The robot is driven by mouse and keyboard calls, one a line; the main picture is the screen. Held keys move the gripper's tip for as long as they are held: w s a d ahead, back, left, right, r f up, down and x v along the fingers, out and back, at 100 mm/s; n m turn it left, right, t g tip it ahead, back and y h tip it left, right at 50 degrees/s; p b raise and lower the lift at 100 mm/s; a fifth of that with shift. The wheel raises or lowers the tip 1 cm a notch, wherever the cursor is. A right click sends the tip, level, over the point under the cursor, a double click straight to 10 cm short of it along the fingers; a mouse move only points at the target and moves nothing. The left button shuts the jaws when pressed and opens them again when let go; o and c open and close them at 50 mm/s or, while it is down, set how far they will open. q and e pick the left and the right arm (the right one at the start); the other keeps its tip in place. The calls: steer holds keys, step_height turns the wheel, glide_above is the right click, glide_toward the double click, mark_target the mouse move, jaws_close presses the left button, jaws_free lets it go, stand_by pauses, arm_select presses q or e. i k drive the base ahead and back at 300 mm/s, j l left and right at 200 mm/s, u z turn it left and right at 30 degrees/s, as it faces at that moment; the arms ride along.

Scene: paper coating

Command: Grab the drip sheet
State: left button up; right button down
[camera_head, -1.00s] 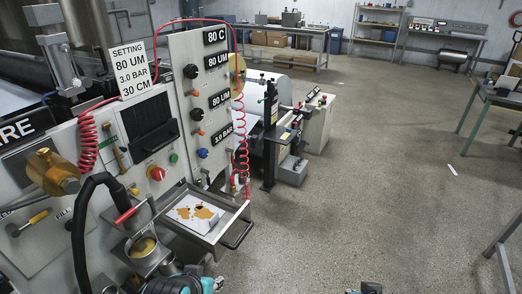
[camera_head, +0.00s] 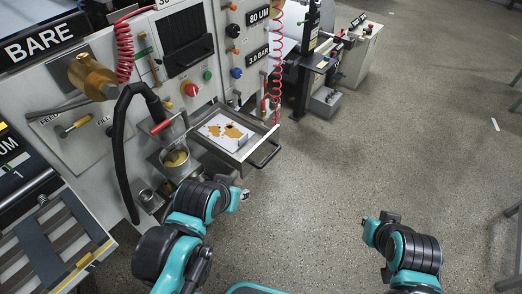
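The drip sheet (camera_head: 226,131) is white with orange-brown stains and lies in a shallow metal tray (camera_head: 258,143) that juts from the machine's front. My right gripper (camera_head: 388,216) is over bare floor at the lower right, far from the tray. Its fingers are too small to read.
The tray has a dark front handle (camera_head: 268,156). A red coiled hose (camera_head: 277,60) hangs beyond it. The floor to the right (camera_head: 340,160) is clear.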

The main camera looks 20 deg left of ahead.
mark_target(229, 135)
steer(key=i+u, duration=0.35)
steer(key=i+l+u, duration=0.1)
steer(key=i+u, duration=0.25)
steer(key=i+l+u, duration=0.15)
steer(key=i+u, duration=0.2)
